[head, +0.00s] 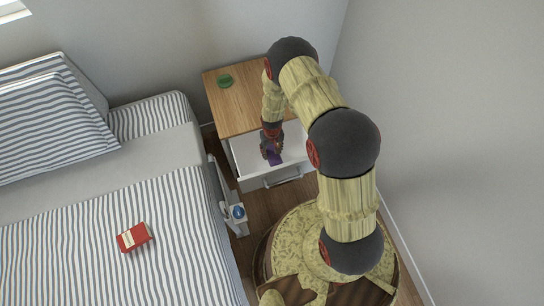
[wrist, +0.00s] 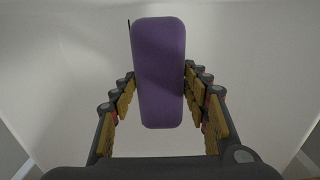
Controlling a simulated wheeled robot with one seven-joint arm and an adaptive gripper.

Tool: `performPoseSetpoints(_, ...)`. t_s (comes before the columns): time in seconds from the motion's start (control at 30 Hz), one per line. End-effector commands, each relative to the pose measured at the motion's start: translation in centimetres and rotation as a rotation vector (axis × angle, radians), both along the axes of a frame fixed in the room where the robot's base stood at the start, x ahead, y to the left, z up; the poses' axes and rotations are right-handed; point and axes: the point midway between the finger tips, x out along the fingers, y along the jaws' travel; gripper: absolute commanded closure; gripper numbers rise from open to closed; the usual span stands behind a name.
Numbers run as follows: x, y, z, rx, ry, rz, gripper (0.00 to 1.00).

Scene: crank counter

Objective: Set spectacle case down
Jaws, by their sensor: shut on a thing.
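The spectacle case (wrist: 158,72) is a purple, rounded oblong, held lengthwise between the two fingers of my gripper (wrist: 159,88) in the wrist view. In the head view the purple case (head: 274,157) shows just below my gripper (head: 272,146), inside the open white drawer (head: 247,151) of the bedside cabinet. The pale drawer floor fills the wrist view behind the case. I cannot tell whether the case touches the floor of the drawer.
The cabinet's wooden top (head: 233,108) carries a round green object (head: 225,81). A bed with striped bedding (head: 70,255) stands at the left, with a red book (head: 133,237) on it. A narrow rack (head: 240,226) with a blue item is beside the bed. A wall is at the right.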

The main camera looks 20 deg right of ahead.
Motion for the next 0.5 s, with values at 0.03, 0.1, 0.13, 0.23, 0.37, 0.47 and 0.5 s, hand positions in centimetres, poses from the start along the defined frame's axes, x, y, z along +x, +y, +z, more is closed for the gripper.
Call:
performPoseSetpoints(0.03, 0.0, 0.0, -0.3, 0.0, 0.0, 0.0, 0.85)
performPoseSetpoints(0.1, 0.0, 0.0, -0.6, 0.0, 0.001, 0.0, 0.85)
performPoseSetpoints(0.13, -0.1, 0.0, -0.9, 0.0, 0.001, 0.0, 0.85)
performPoseSetpoints(0.23, 0.0, 0.0, -2.1, 0.0, 0.001, 0.0, 0.85)
performPoseSetpoints(0.37, 0.0, 0.0, -4.1, 0.0, 0.001, 0.0, 0.85)
performPoseSetpoints(0.47, 0.0, 0.0, -4.6, 0.0, -0.001, 0.0, 0.85)
performPoseSetpoints(0.5, 0.1, 0.0, -4.5, 0.0, -0.001, 0.0, 0.85)
